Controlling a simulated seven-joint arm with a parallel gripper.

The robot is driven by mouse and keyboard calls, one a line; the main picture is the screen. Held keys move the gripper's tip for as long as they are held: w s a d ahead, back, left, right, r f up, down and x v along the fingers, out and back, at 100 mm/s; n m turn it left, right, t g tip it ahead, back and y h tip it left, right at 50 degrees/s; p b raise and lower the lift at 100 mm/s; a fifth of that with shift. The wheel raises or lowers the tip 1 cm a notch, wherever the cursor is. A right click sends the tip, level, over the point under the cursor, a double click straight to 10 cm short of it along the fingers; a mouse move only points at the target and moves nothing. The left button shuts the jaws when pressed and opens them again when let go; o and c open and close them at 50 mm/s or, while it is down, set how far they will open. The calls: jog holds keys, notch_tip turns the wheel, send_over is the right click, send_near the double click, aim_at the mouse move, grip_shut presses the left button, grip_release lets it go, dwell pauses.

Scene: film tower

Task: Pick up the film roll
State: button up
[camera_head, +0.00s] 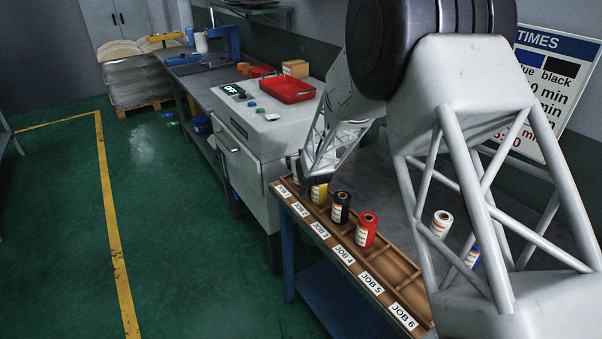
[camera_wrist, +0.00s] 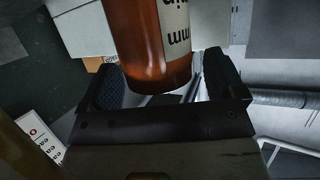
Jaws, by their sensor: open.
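In the wrist view an orange-brown film roll (camera_wrist: 142,50) with a white printed label reaches down from the top edge; its upper part is out of frame. My gripper (camera_wrist: 168,78) is open, with one dark finger on each side of the roll's near end. Gaps show beside the roll, and I cannot tell whether either finger touches it. In the head view my gripper (camera_head: 295,165) is low over the JOB 1 end of the wooden rack, mostly hidden by my arm. Yellow (camera_head: 319,193), black (camera_head: 341,207) and red (camera_head: 366,230) rolls stand in the rack.
The wooden rack (camera_head: 402,268) has labelled compartments, with bare ones toward JOB 6. White (camera_head: 441,224) and blue (camera_head: 471,257) rolls stand behind it, partly screened by my arm. A grey machine (camera_head: 255,150) with a red tray (camera_head: 288,90) stands beyond the rack.

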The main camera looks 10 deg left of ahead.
jog(key=shift+c, duration=0.4)
jog(key=c, duration=1.3)
jog(key=shift+r, duration=0.1)
jog(key=shift+r, duration=4.95)
